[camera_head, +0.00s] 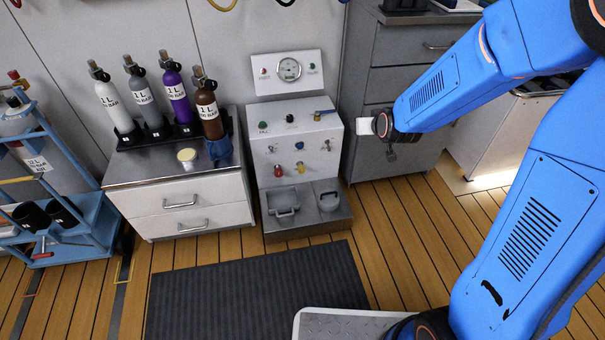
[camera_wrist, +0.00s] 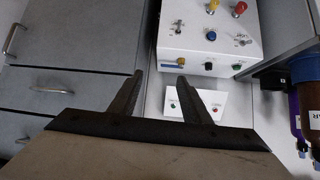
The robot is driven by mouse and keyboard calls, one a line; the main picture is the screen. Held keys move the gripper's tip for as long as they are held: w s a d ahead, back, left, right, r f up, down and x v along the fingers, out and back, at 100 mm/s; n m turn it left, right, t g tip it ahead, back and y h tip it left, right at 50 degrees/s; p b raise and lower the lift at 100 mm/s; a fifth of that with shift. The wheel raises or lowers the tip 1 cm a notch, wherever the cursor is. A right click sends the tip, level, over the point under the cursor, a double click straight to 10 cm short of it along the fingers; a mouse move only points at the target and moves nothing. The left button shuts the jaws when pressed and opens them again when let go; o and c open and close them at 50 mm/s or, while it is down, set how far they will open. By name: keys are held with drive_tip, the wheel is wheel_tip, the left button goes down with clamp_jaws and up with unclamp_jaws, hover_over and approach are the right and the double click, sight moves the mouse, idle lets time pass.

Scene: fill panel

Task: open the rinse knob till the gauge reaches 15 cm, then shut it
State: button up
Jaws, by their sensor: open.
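The white fill panel (camera_head: 306,137) stands against the wall between the cabinets. Its round gauge (camera_head: 289,69) is on the upright back plate, and its needle is too small to read. The top has a green knob (camera_head: 263,125), a black knob (camera_head: 290,118) and a blue lever (camera_head: 325,112). The front has a blue knob (camera_head: 299,146), a red tap (camera_head: 278,171) and a yellow tap (camera_head: 300,167). I cannot read which is the rinse knob. My gripper (camera_wrist: 161,75) is open and empty, to the right of the panel and apart from it in the head view.
Several bottles, including a brown one (camera_head: 208,108), stand on the left cabinet (camera_head: 178,195). Grey drawers (camera_head: 400,60) stand right. A blue cart (camera_head: 95,228) is far left. The dark mat (camera_head: 250,290) is clear.

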drive_tip(key=w+a+f+t, duration=0.2)
drive_tip(key=w+a+f, duration=0.4)
drive_tip(key=f, duration=0.3)
drive_tip(key=n+t+y, duration=0.4)
drive_tip(key=n+t, duration=0.1)
approach(302, 171)
drive_tip(key=x, duration=0.9)
drive_tip(key=c, duration=1)
